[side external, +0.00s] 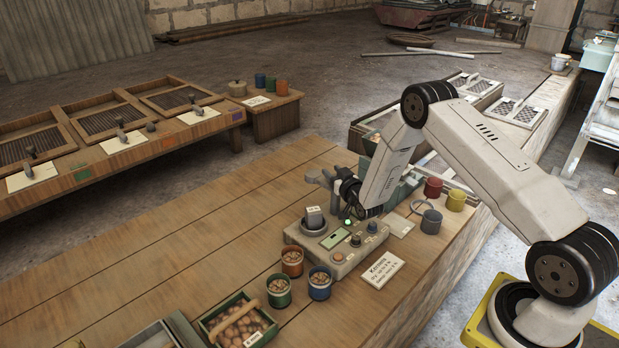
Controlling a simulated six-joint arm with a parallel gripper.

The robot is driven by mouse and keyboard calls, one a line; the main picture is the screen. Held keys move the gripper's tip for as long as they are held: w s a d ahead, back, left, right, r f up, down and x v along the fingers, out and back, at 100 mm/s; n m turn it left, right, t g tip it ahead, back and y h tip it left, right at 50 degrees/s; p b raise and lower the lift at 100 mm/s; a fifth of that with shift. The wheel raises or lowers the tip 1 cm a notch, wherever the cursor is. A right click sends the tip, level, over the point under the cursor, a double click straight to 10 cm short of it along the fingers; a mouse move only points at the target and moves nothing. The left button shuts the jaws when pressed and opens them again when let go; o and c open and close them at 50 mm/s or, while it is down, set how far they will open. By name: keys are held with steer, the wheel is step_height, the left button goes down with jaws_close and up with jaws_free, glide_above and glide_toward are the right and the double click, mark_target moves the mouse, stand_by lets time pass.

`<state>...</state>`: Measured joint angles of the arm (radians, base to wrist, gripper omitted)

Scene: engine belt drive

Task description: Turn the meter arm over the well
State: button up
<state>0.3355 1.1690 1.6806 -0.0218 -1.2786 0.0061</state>
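The meter (345,268) is a beige box on the wooden bench, with a green panel and several small knobs on top. A dark round fitting (303,230), which looks like the well, is at its left end. A grey upright block (314,217) with a pale label stands at this fitting; I cannot tell whether it is the meter arm or how it is turned. My gripper (322,190) is just behind and above the meter, its grey fingers pointing left. The fingers are too small to tell open from shut, and I see nothing clearly held.
Red, green and blue cups (279,292) of kernels stand left of and before the meter. A green crate (237,325) is at front left. A lettered card (382,269) lies in front. Red, yellow and grey canisters (432,220) stand right. The bench's left stretch is bare.

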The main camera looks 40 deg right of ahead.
jaws_close()
stand_by(1.1)
